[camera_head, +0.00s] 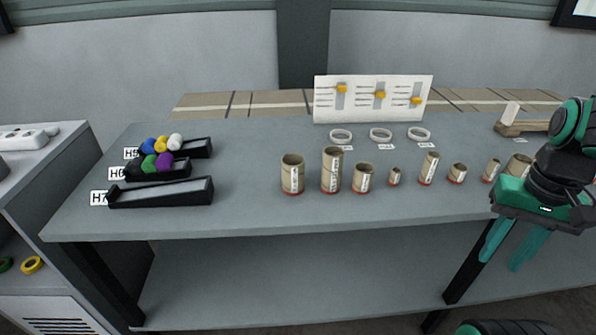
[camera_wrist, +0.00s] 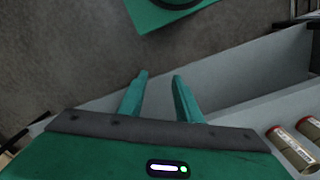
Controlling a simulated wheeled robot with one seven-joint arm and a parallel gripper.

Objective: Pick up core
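Several brown cardboard cores with red bases stand upright in a row on the grey table. A wide one (camera_head: 293,174) is at the left, then a tall one (camera_head: 332,170), a medium one (camera_head: 362,178) and a very small one (camera_head: 394,177). More stand to the right, such as a slim one (camera_head: 429,168) and a short one (camera_head: 457,173). My gripper (camera_head: 508,262) hangs at the right, in front of the table's front edge, pointing down. Its green fingers are apart and empty. In the wrist view, two cores (camera_wrist: 292,149) show at the lower right, away from the fingers (camera_wrist: 158,78).
The grey table (camera_head: 250,218) has black trays (camera_head: 160,196) labelled H5, H6 and H7 at the left. White rings (camera_head: 381,135) and a white panel with yellow sliders (camera_head: 373,98) are behind the cores. A wooden piece (camera_head: 524,127) lies at back right.

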